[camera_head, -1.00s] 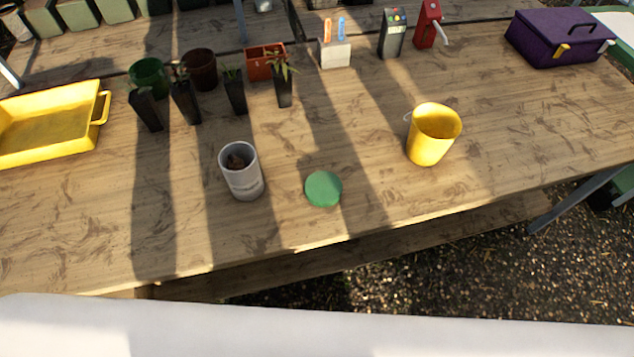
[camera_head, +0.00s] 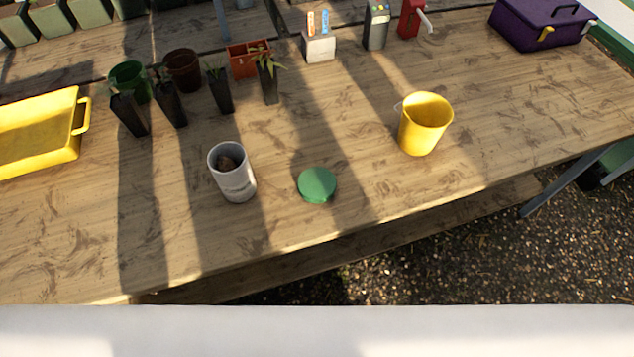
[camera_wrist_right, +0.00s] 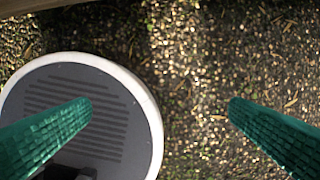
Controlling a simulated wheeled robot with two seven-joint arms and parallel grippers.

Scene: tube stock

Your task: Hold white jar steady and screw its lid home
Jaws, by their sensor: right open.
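The white jar (camera_head: 236,181) stands upright and open on the wooden table, left of centre near the front edge, with something brown inside. The green lid (camera_head: 317,184) lies flat on the table to the right of the jar, apart from it. My right gripper (camera_wrist_right: 160,112) shows in the right wrist view as two green fingers spread wide with nothing between them. It is over gravel ground, away from the jar and lid. My left gripper is in neither view.
A yellow bucket (camera_head: 424,124) stands right of the lid. Several black plant pots (camera_head: 170,105) stand behind the jar. A yellow tray (camera_head: 78,150) is at the left, and a purple toolbox (camera_head: 540,28) at the far right. The tabletop (camera_head: 330,130) around jar and lid is clear.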

